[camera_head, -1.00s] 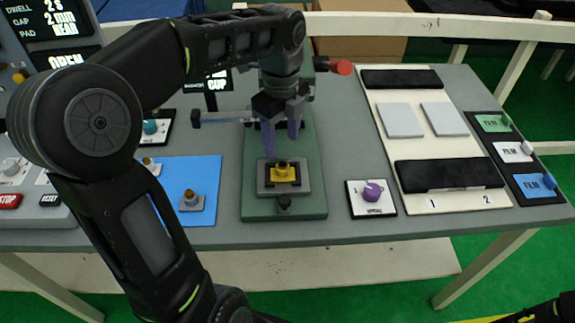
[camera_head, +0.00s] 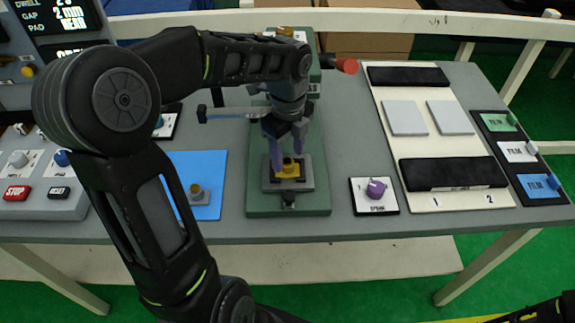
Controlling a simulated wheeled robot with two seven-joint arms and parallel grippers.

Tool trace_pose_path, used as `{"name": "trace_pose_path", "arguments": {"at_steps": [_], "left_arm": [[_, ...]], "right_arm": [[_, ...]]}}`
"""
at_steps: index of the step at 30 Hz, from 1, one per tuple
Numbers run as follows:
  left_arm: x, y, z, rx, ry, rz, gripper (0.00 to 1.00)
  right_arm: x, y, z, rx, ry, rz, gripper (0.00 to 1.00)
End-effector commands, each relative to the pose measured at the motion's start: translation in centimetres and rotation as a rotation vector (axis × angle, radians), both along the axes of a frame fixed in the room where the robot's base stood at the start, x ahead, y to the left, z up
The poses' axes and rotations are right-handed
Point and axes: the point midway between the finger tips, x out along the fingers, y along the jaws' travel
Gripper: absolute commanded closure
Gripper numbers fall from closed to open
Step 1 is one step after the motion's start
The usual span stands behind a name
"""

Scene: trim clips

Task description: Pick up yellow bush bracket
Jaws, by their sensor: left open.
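The yellow bush bracket (camera_head: 288,170) sits in the dark grey fixture (camera_head: 270,185) on the green press base (camera_head: 257,203). My left gripper (camera_head: 285,153) points down just above the bracket, with its fingers spread. One finger reaches to the left of the bracket and the other to its right, near its top. Whether they touch it cannot be told. My right gripper is not in view; only a dark part of an arm shows at the bottom right corner.
A blue mat (camera_head: 213,212) with a grey bracket (camera_head: 199,194) lies left of the press. A purple knob (camera_head: 376,188) is on its right, then a cream board (camera_head: 430,203) with black pads and grey plates. Film tabs (camera_head: 538,185) line the right edge. A control box (camera_head: 60,206) stands left.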

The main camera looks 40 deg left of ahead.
Motion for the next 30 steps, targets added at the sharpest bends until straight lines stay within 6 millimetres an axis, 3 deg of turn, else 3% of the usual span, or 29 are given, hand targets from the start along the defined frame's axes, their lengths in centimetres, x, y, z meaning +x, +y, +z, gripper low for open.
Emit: {"name": "trace_pose_path", "arguments": {"at_steps": [6, 23, 30], "left_arm": [[0.0, 0.0, -2.0, 0.0, 0.0, -0.001, 0.46], [0.0, 0.0, -2.0, 0.0, -0.001, -0.001, 0.46], [0.0, 0.0, -2.0, 0.0, -0.001, -0.001, 0.64]], "right_arm": [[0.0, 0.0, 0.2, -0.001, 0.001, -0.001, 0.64], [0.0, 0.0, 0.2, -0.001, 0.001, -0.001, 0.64], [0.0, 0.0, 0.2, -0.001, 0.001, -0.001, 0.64]]}}
